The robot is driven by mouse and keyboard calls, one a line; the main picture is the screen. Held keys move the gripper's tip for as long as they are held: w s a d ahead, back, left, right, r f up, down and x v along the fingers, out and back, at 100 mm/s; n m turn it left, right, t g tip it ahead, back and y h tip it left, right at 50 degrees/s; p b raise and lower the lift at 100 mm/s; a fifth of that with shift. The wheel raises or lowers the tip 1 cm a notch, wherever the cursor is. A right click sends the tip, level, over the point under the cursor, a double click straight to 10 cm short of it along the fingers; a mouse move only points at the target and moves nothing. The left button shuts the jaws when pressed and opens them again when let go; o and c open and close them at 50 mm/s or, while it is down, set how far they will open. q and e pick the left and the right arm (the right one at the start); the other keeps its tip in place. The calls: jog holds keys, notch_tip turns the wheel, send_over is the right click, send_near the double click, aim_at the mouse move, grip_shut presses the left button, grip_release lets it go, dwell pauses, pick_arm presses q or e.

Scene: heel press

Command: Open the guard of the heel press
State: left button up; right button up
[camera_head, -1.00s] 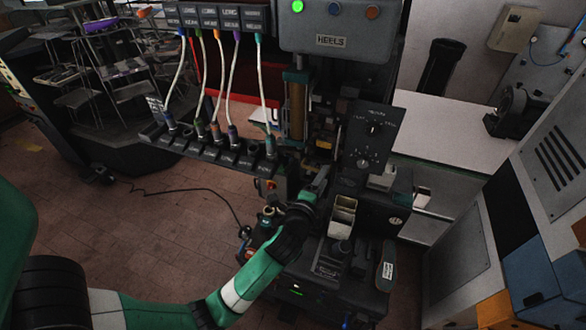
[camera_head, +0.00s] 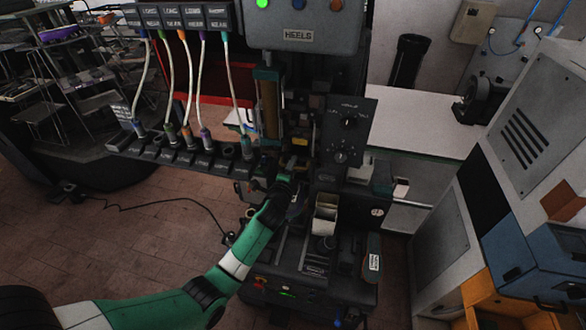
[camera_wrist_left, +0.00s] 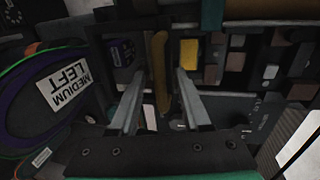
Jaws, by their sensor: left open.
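The heel press (camera_head: 298,35) stands in the middle of the head view, its grey top box marked HEELS. I cannot clearly pick out its guard. A brown upright column (camera_head: 268,105) shows at the left of its working space. My left gripper (camera_head: 288,183) is low in front of that space, its fingers hard to see there. In the left wrist view, its two fingers (camera_wrist_left: 158,88) are apart. An ochre upright bar (camera_wrist_left: 160,70) shows between them, with no visible grip on it. A yellow block (camera_wrist_left: 190,52) is just right of the bar. My right gripper is not in view.
A rack of cables (camera_head: 190,150) juts out left of the press. A dial panel (camera_head: 347,130) stands at its right. A small open bin (camera_head: 325,215) is right of my left gripper. In the left wrist view, a MEDIUM LEFT label (camera_wrist_left: 63,88) lies left of the fingers.

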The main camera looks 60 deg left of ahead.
pick_arm(q)
jog(key=shift+w+a, duration=0.15)
jog(key=shift+a, duration=0.05)
jog(key=shift+c, duration=0.2)
grip_shut()
dwell(1.2)
